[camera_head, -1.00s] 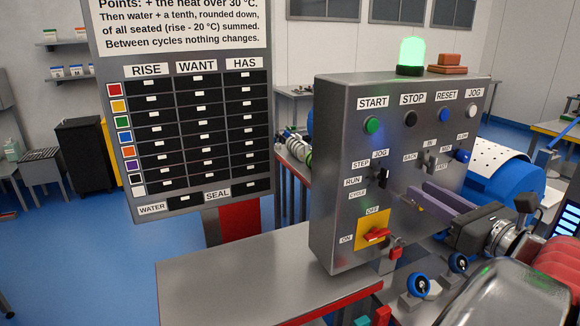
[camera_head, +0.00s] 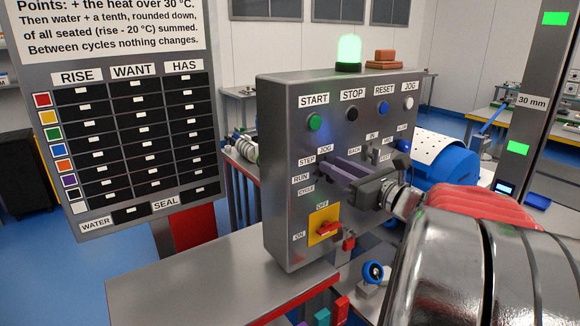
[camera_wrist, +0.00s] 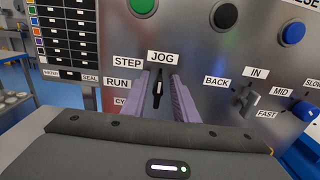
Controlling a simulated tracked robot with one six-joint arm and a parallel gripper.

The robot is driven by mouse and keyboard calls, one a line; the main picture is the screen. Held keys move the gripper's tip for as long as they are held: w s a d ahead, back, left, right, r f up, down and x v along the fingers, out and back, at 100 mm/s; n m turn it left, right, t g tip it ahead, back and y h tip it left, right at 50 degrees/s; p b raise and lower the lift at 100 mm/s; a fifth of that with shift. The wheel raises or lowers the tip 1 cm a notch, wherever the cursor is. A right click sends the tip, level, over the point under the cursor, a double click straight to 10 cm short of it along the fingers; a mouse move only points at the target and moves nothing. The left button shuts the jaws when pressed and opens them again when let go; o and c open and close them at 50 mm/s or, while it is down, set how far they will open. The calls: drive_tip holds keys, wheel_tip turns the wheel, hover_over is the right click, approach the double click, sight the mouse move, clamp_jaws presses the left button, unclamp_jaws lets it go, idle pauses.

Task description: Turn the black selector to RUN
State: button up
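The black selector (camera_wrist: 158,92) on the grey panel is a small upright lever with a white mark. In the wrist view its mark points up toward the JOG label (camera_wrist: 163,57). The RUN label (camera_wrist: 117,83) is to its left, below STEP, with a partly hidden CYCLE label under it. My gripper (camera_wrist: 160,77) is open, with its two purple fingers on either side of the selector and gaps showing. In the head view my gripper (camera_head: 340,168) reaches the panel from the right and hides the selector.
A second selector (camera_wrist: 247,102) with BACK, IN, MID and FAST labels is to the right. START (camera_head: 314,122), STOP, RESET and JOG buttons are above. A red switch (camera_head: 324,229) on a yellow plate and a red padlock (camera_head: 348,243) are below.

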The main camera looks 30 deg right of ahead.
drive_tip(key=shift+w, duration=0.15)
clamp_jaws()
idle(0.4)
